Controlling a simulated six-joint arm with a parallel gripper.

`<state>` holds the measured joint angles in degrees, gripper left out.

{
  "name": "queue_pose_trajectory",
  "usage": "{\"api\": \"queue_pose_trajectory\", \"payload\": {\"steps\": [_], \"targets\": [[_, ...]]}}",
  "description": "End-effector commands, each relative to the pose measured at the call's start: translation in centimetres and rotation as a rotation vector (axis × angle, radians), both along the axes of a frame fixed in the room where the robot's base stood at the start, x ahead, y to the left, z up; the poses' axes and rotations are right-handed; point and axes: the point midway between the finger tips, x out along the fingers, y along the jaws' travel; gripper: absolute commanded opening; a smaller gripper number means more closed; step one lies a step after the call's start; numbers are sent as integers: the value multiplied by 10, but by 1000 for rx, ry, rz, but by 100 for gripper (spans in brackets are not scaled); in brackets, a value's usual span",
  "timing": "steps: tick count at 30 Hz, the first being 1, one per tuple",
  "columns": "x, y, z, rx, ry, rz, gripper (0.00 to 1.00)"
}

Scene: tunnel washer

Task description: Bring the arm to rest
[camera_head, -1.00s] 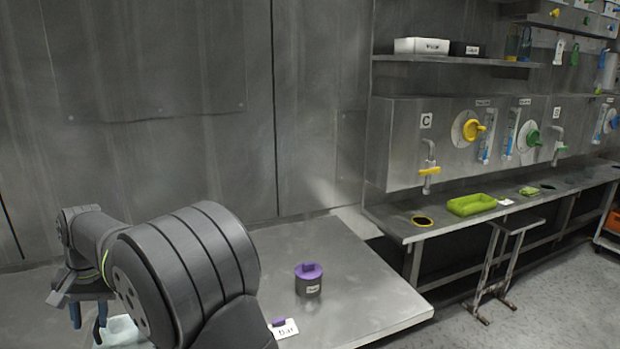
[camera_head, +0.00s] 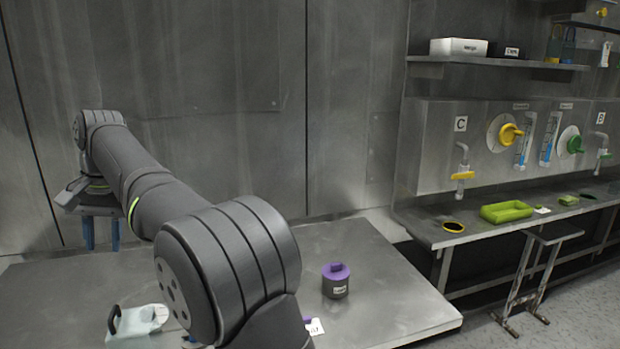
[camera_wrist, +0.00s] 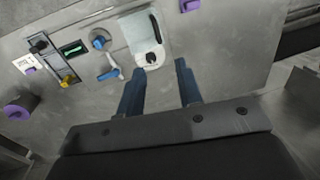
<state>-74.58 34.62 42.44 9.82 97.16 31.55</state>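My gripper (camera_head: 101,240) hangs over the left part of the steel table (camera_head: 385,300), fingers pointing down. In the wrist view the two blue fingers of my gripper (camera_wrist: 160,68) are apart, with nothing between them. My arm stretches up and back to the left from the near edge of the head view. A pale container with a black handle (camera_head: 134,322) lies on the table, below and nearer than the gripper. It also shows in the wrist view (camera_wrist: 143,35), beyond the fingertips. My arm hides part of the table.
A grey pot with a purple lid (camera_head: 336,281) stands on the table right of my arm. The wrist view shows small blue, green and yellow items (camera_wrist: 72,49) and a purple ring-like part (camera_wrist: 19,108).

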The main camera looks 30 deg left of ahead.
Motion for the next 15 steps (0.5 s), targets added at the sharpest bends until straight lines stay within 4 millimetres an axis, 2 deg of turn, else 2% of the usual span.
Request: {"api": "queue_pose_trajectory", "payload": {"steps": [1,4,15], "targets": [[2,-1,10,3,-1,-1,33],[0,4,-5,-56,-51,6,33],[0,6,-28,-110,-110,4,33]]}}
